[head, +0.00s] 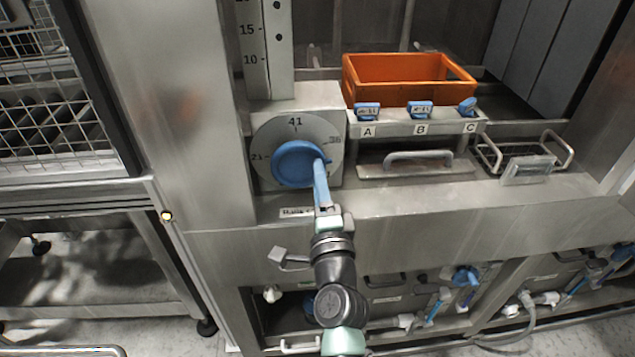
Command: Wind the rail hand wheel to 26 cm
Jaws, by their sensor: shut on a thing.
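The rail hand wheel is a blue round knob (296,165) on a round grey dial (268,138) in the head view. The dial shows 41 at the top and 21 at the left; a number at the upper right is hard to read. A vertical scale (254,45) above it shows 15 and 10; I cannot make out a clear pointer reading. My gripper (320,176) reaches up from below and is shut on the wheel at its lower right edge. The gripped part of the rim is partly hidden by my fingers.
An orange bin (408,92) stands behind a ledge with blue clips (420,109) marked A, B and C. A tray with a metal handle (418,158) and a wire basket (525,160) sit to the right. A wire mesh cage (40,95) is at the left.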

